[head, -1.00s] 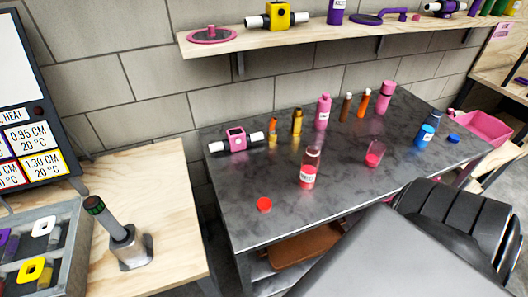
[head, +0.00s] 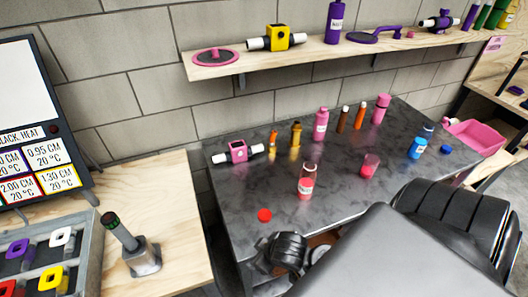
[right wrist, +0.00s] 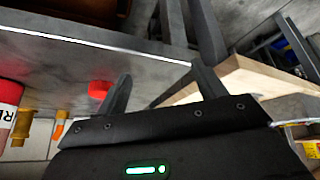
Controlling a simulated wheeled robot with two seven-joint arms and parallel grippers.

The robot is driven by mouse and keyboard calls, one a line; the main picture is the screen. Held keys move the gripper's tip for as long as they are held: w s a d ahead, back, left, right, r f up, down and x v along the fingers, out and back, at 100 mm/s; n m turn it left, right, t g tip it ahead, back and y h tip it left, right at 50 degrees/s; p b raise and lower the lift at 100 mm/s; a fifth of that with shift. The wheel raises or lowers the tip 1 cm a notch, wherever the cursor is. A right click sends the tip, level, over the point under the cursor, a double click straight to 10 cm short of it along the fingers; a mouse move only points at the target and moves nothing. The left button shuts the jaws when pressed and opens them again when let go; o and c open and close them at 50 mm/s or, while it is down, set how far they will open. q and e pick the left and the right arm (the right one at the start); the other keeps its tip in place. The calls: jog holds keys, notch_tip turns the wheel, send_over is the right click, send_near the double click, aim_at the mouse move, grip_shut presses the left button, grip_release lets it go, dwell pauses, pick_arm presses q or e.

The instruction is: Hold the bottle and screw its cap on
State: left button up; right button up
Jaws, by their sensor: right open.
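A clear bottle with red contents and a white label (head: 306,182) stands upright and uncapped on the dark table. A round red cap (head: 264,215) lies on the table near the front edge, left of the bottle. My right gripper (head: 285,252) is at the table's front edge, just right of and nearer than the cap; its fingers are hard to make out there. In the right wrist view its two fingers (right wrist: 162,88) are spread and empty. The red cap (right wrist: 99,90) shows beside one finger, and part of the labelled bottle (right wrist: 10,105) is at the left edge. My left gripper is not in view.
A pink-red cup (head: 370,166), a blue bottle (head: 417,148) and a blue cap (head: 446,149) stand to the right. Several small bottles and a pink valve (head: 238,152) line the back. A shelf (head: 330,52) hangs above. A wooden bench (head: 180,225) is at left.

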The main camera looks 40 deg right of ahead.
jog(key=shift+n+t+y, duration=0.7)
jog(key=shift+n, duration=0.1)
jog(key=w+r, duration=0.1)
jog(key=w, duration=0.1)
jog(key=w+r, duration=0.1)
jog(key=w, duration=0.1)
jog(key=w+r, duration=0.1)
jog(key=shift+w+a+r, duration=0.3)
jog(key=shift+w, duration=0.1)
jog(key=d+r+g+p, duration=0.1)
jog(key=d+r+g, duration=0.2)
jog(key=d, duration=1)
notch_tip(320, 180, up, 2)
jog(key=shift+w+d, duration=0.15)
jog(key=shift+w, duration=0.1)
jog(key=b, duration=0.1)
send_over(265, 216)
jog(key=s+d, duration=0.1)
jog(key=s, duration=0.1)
jog(key=f, duration=0.5)
jog(key=shift+d, duration=0.2)
jog(key=shift+w+f, duration=0.1)
